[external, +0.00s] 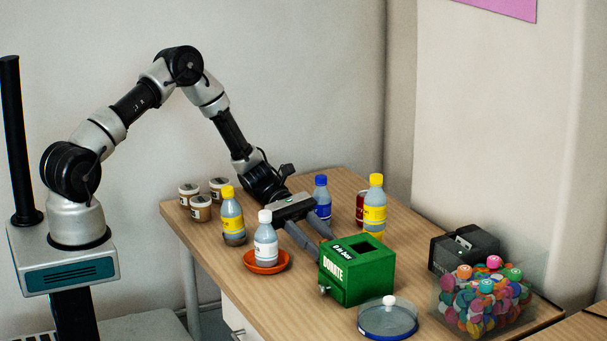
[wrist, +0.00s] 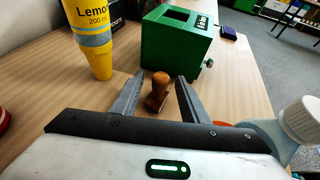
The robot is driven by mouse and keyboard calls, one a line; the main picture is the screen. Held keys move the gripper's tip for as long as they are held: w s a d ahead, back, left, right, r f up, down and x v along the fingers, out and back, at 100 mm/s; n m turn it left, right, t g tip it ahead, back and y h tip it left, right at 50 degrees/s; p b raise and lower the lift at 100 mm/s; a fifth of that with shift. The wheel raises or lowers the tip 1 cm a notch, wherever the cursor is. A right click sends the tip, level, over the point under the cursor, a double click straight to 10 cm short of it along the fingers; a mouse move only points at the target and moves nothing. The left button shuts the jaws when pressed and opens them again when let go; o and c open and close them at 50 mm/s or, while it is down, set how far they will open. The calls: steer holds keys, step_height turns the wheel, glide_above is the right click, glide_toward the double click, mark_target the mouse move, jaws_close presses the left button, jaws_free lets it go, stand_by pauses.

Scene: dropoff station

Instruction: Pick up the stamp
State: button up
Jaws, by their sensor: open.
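The stamp (wrist: 158,92) shows in the wrist view as a small brown wooden piece with a rounded knob, standing on the table. My gripper (wrist: 160,88) is open, with one finger on each side of the stamp and gaps between. In the external view my gripper (external: 314,243) reaches down to the table behind the green donation box. The stamp cannot be made out in the external view.
The green box (external: 357,272) stands just beyond the fingers. A yellow-labelled bottle (external: 375,203), a blue-capped bottle (external: 322,198) and a white-capped bottle (external: 265,240) in an orange dish (external: 283,262) stand close around. A clear bin of discs (external: 440,297) is at right.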

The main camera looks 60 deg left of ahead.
steer(key=shift+w+d+f, duration=0.15)
steer(key=shift+d+f, duration=0.1)
steer(key=shift+d, duration=0.3)
jaws_close()
